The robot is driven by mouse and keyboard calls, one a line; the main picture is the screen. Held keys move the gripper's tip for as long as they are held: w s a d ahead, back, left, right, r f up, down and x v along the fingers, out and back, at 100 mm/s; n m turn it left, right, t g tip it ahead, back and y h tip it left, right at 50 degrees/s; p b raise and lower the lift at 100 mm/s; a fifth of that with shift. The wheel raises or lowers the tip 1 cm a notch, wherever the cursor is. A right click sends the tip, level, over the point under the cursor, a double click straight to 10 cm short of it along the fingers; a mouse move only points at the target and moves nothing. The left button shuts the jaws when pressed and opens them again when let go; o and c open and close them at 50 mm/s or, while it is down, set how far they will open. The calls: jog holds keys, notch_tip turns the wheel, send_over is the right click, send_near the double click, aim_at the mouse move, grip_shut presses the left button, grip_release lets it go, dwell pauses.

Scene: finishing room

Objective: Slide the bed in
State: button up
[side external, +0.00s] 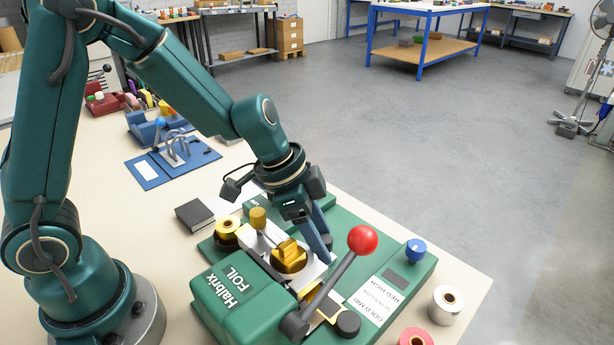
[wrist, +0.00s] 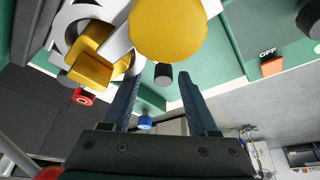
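The green foil machine (side external: 232,293), lettered "Hallorix FOIL", stands on the bench. A pale metal plate (side external: 312,274) at its middle bears a gold block; I cannot tell surely whether this plate is the bed. The gold block (side external: 290,257) also shows in the wrist view (wrist: 92,60). A yellow knob (side external: 258,217) stands left of the block and looms large in the wrist view (wrist: 168,28). My gripper (side external: 322,252) reaches down behind the plate, on its far side. In the wrist view its fingers (wrist: 158,82) are apart with nothing held. Whether they touch the machine is hidden.
A lever with a red ball (side external: 362,239) rises close right of my gripper. A blue knob (side external: 416,250) is farther right. A white roll (side external: 446,300) and a pink roll (side external: 416,337) stand at the right. A black box (side external: 195,215) lies left. An orange switch (wrist: 272,66) is marked OFF.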

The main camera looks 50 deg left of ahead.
jog(key=shift+r, duration=0.1)
jog(key=v, duration=0.3)
jog(key=shift+a+r, duration=0.1)
jog(key=shift+r, duration=0.2)
jog(key=shift+s+a+r, duration=0.2)
jog(key=shift+s+r, duration=0.1)
jog(key=shift+r, duration=0.3)
jog(key=s+a+r+n+t, duration=0.1)
jog(key=s+a+r+t, duration=0.15)
jog(key=s+r, duration=0.4)
jog(key=s+a+n+y, duration=0.3)
jog(key=s+n, duration=0.3)
jog(key=n, duration=0.2)
jog(key=shift+s+a, duration=0.35)
